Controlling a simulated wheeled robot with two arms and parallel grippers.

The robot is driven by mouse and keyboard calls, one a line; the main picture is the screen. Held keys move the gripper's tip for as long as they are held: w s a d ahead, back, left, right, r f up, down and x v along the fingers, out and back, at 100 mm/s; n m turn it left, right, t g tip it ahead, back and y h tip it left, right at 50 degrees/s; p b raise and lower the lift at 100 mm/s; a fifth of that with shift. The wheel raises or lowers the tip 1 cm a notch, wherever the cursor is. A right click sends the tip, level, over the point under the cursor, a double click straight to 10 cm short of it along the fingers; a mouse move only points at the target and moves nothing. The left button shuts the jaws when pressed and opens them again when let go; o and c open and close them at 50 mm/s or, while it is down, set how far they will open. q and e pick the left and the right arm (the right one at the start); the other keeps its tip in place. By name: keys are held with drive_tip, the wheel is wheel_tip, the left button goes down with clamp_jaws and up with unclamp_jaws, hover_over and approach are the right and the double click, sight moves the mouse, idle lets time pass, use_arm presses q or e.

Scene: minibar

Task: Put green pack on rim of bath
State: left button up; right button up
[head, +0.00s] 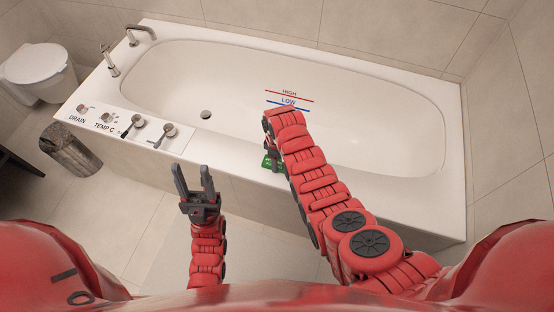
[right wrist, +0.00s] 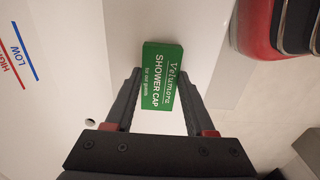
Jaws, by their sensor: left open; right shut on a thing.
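The green pack (head: 267,163), printed "SHOWER CAP", is between the fingers of my right gripper (head: 271,160). The right wrist view shows the pack (right wrist: 165,70) beyond and between the two fingertips (right wrist: 159,74); the gripper is shut on it. In the head view the pack is at the bath's front rim (head: 225,146), partly hidden by my right arm; I cannot tell whether it touches the rim. The white bath (head: 180,75) is empty. My left gripper (head: 192,168) is open and empty, in front of the bath, near the tap panel.
The control panel with knobs (head: 125,123) is on the rim's front left corner. Taps (head: 139,33) stand at the back left. A bin (head: 70,148) and a toilet (head: 36,70) are at the left. The front rim right of my right arm is clear.

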drive_tip(key=shift+f, duration=0.1)
drive_tip(key=shift+f, duration=0.15)
drive_tip(key=o, duration=1.3)
drive_tip(key=shift+r, duration=0.2)
